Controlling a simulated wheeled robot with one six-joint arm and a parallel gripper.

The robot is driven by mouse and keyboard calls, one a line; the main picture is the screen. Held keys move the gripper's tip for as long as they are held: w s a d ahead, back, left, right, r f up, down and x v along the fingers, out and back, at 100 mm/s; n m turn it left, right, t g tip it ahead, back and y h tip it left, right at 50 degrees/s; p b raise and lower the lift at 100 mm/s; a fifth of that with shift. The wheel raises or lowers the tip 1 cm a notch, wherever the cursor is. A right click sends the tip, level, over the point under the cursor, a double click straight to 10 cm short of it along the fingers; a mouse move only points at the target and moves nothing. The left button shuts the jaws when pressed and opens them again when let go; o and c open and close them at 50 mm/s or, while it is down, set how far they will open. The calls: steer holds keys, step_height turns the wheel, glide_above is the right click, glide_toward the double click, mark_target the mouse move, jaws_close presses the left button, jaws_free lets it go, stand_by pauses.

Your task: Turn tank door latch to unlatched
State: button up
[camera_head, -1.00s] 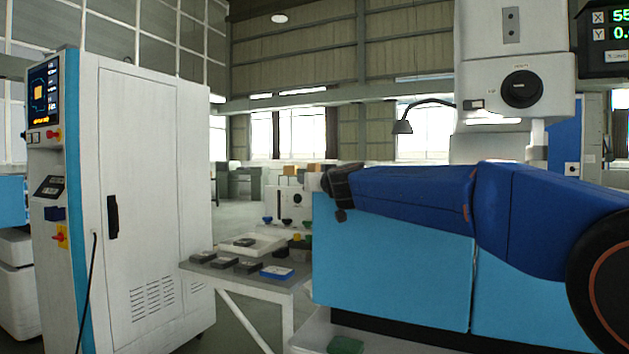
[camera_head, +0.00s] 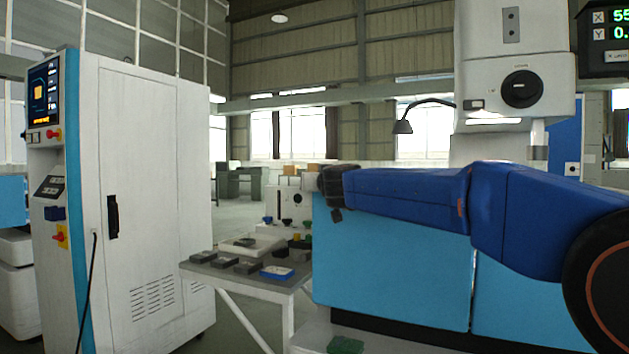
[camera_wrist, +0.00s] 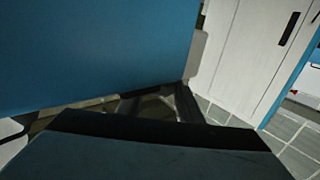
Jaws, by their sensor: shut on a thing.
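The blue tank (camera_head: 400,265) fills the right half of the head view, with a vertical seam in its front. My gripper (camera_head: 336,208), dark and small, is at the tank's upper left corner, at the end of my blue arm. In the wrist view my gripper (camera_wrist: 160,104) reaches towards the edge of the blue tank panel (camera_wrist: 95,50). Its jaws are shut on the tank door latch, which is mostly hidden by the fingers and shadow. I cannot make out the latch's angle.
A white control cabinet (camera_head: 150,200) stands at the left. A grey bench (camera_head: 225,268) with several dark blocks and a blue one (camera_head: 277,272) stands between cabinet and tank. The machine's white head (camera_head: 510,75) is above my arm. Open floor shows behind the bench.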

steer(key=shift+a+m+t+h, duration=0.1)
steer(key=shift+m+t+h, duration=0.2)
steer(key=shift+m+h, duration=0.55)
steer(key=m+h, duration=0.1)
steer(key=h, duration=0.2)
steer(key=shift+m, duration=0.25)
steer(key=m+h, duration=0.3)
steer(key=h, duration=0.2)
steer(key=shift+h, duration=0.25)
steer(key=m+g+h, duration=0.2)
steer(key=m+h, duration=0.1)
steer(key=h, duration=0.1)
steer(key=shift+f+m+h, duration=0.1)
steer(key=shift+m+h, duration=0.3)
steer(key=shift+m+g+h, duration=1.4)
steer(key=shift+h, duration=0.4)
steer(key=shift+d+m+g+h, duration=0.2)
steer(key=shift+m+g+h, duration=0.1)
steer(key=shift+g, duration=0.1)
steer(key=o, duration=1)
steer(key=shift+o, duration=0.2)
